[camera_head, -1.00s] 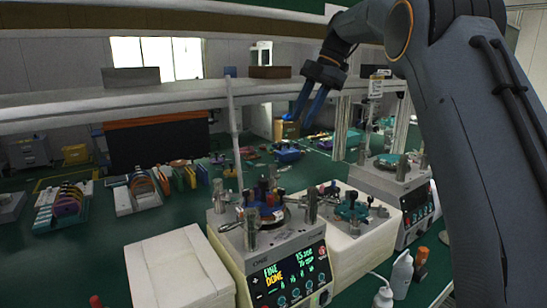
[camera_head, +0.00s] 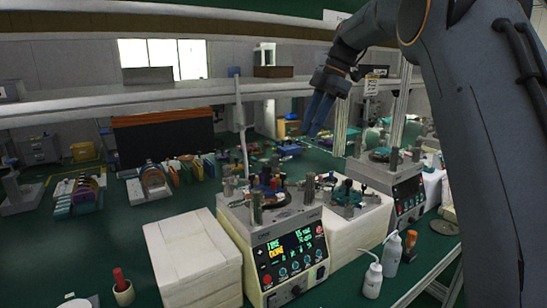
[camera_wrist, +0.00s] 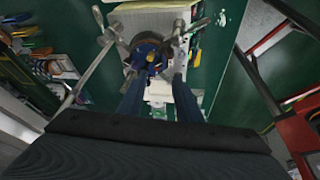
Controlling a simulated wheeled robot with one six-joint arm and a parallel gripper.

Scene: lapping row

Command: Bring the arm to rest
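My gripper (camera_head: 314,118) hangs from my raised dark arm, high in front of the shelf and above the bench, with its blue fingers pointing down. In the wrist view my gripper (camera_wrist: 160,82) has its two fingers apart, and I see nothing held between them. Below it in that view is a machine top with a round plate (camera_wrist: 148,50) and metal arms. In the head view the front lapping machine (camera_head: 285,245) has a lit display and stands below my gripper, clearly apart from it.
A long shelf (camera_head: 180,97) crosses behind my gripper. White blocks (camera_head: 192,262) stand left of the front machine. White bottles (camera_head: 373,278) stand to its right, and another machine (camera_head: 405,190) is farther back. The green bench top (camera_head: 60,260) is open at left.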

